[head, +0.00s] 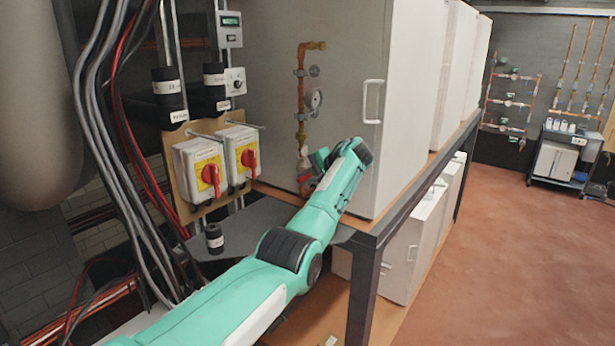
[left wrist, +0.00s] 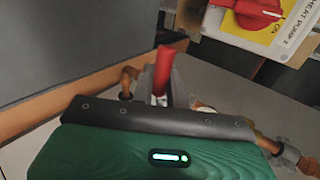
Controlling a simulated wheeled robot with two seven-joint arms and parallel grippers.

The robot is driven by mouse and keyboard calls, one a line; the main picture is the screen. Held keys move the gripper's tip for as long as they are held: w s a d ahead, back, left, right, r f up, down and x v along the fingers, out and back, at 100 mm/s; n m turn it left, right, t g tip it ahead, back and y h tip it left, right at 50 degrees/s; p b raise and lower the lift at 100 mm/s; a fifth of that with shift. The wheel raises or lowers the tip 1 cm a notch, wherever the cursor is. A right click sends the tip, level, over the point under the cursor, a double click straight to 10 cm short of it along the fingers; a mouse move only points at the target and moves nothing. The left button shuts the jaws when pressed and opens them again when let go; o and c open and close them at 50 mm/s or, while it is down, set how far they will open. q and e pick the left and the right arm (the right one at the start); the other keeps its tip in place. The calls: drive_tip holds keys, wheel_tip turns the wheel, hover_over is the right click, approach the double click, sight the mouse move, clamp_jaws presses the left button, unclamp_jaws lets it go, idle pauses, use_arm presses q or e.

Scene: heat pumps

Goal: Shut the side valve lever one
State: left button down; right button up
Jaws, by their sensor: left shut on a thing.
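The side valve lever is red; in the left wrist view the lever (left wrist: 164,70) stands up between the grey fingers of my left gripper (left wrist: 163,90). In the head view my left gripper (head: 311,170) is at the lower end of the copper pipe on the side of the white cabinet. A bit of red (head: 304,182) shows beside it there. The gripper is shut on the lever. The valve body is mostly hidden behind my gripper and wrist. My right gripper is not in view.
Two white switch boxes with red rotary handles (head: 210,174) (head: 249,161) are mounted left of my gripper. Loose black and red cables (head: 110,150) hang at the left. The cabinet's door handle (head: 373,102) juts out at the right.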

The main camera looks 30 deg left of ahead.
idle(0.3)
use_arm(q)
drive_tip(key=c, duration=1.8)
unclamp_jaws()
drive_tip(key=shift+a, duration=0.15)
drive_tip(key=shift+o, duration=0.2)
drive_tip(key=shift+d+b, duration=0.35)
drive_tip(key=shift+d, duration=0.05)
drive_tip(key=b+v, duration=0.6)
drive_tip(key=v, duration=0.7)
drive_tip(key=shift+o, duration=0.2)
drive_tip(key=shift+a+r, duration=0.1)
drive_tip(key=shift+r, duration=0.05)
